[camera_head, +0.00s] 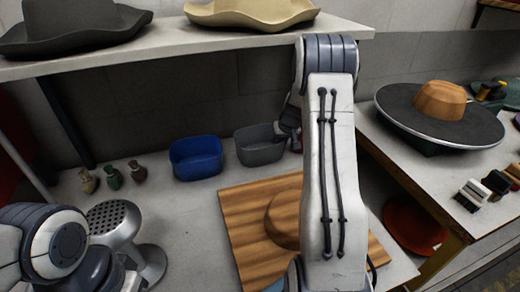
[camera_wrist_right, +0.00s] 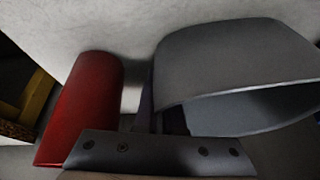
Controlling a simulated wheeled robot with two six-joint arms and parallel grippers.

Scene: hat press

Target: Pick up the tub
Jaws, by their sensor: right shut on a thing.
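A grey tub (camera_head: 260,150) stands upright on the table at the back, just right of a blue tub (camera_head: 196,158). My right arm reaches over the table, and my right gripper (camera_head: 288,128) is at the grey tub's right edge. In the right wrist view the grey tub (camera_wrist_right: 225,75) fills the right side, and my right gripper (camera_wrist_right: 160,118) is shut on its near wall. Its fingertips are partly hidden. Whether the tub is off the table cannot be told. My left gripper is not in view; only part of my left arm shows at the bottom left.
A red cylinder (camera_wrist_right: 82,105) stands close left of the gripper in the wrist view. A wooden board (camera_head: 245,225) with a wooden hat block (camera_head: 283,220) lies in front. Small bottles (camera_head: 113,178) and a perforated metal head (camera_head: 115,220) stand left. A hat shelf (camera_head: 170,45) hangs above.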

